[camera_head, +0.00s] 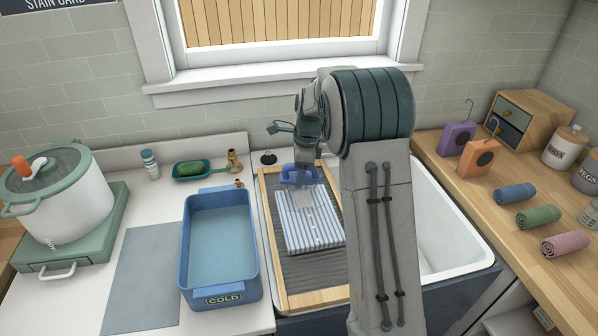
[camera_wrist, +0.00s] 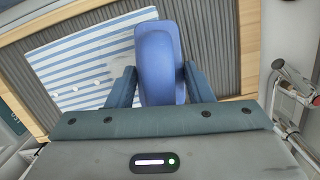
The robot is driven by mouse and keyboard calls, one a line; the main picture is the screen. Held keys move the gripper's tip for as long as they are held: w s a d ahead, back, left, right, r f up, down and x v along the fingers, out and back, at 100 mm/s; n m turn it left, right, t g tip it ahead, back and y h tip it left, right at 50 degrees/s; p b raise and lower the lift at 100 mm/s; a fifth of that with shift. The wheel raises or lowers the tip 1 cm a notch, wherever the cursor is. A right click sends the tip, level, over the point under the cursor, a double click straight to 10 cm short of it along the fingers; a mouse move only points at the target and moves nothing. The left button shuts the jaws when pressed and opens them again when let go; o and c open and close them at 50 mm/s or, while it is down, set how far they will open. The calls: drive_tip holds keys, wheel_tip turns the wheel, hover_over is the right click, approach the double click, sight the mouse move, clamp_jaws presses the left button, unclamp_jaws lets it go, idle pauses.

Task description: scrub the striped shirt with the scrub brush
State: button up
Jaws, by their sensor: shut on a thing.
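The blue-and-white striped shirt (camera_head: 309,220) lies folded flat on the ribbed washboard (camera_head: 273,252) in the sink; it also shows in the wrist view (camera_wrist: 75,62). The blue scrub brush (camera_head: 300,174) is at the shirt's far edge, and it fills the middle of the wrist view (camera_wrist: 158,60). My gripper (camera_wrist: 160,85) is shut on the brush, one finger on each side. Pale whitish patches show on the shirt beside the brush. Whether the bristles touch the shirt is hidden.
A blue tub (camera_head: 220,245) of water marked COLD stands left of the washboard. A large pot (camera_head: 55,190) stands further left. A green soap dish (camera_head: 191,170) sits behind the tub. Rolled towels (camera_head: 538,216) lie on the right wooden counter. The basin (camera_head: 440,235) right of my arm looks empty.

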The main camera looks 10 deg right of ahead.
drive_tip(key=shift+f+b, duration=0.45)
drive_tip(key=shift+f, duration=0.4)
drive_tip(key=shift+s, duration=0.1)
drive_tip(key=shift+s+r+b, duration=0.1)
drive_tip(key=shift+s+b, duration=0.4)
drive_tip(key=shift+s, duration=1.35)
drive_tip(key=shift+s+b, duration=0.45)
drive_tip(key=shift+s, duration=1.4)
drive_tip(key=shift+w+p, duration=1.55)
drive_tip(key=shift+w, duration=1.1)
drive_tip(key=shift+w+p, duration=0.4)
drive_tip(key=shift+w, duration=0.7)
drive_tip(key=shift+r+p, duration=2.3)
drive_tip(key=shift+r, duration=0.55)
